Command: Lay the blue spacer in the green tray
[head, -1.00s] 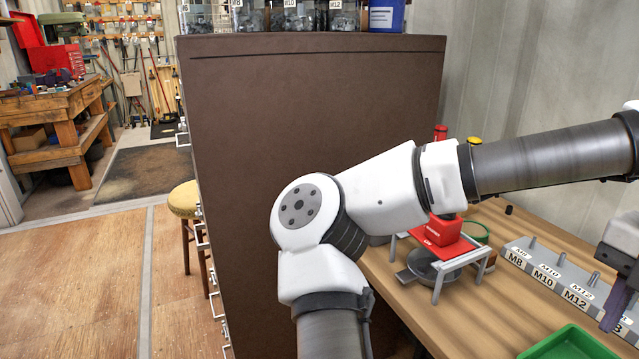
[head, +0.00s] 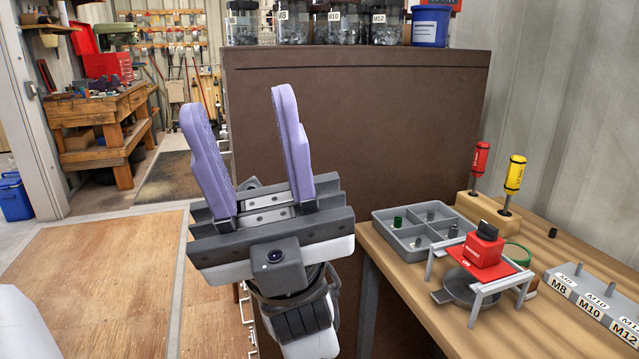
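My gripper (head: 238,102) is raised in front of the brown cabinet, to the left of the workbench. Its two purple fingers point up and stand wide apart with nothing between them. I see no blue spacer in the head view.
The workbench (head: 407,292) at right holds a grey divided tray (head: 398,254) with small parts, a red-topped stand (head: 487,262) bearing a red box, two screwdrivers in a wooden block (head: 494,214), and a labelled peg rack (head: 592,300). The brown cabinet (head: 400,130) stands behind.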

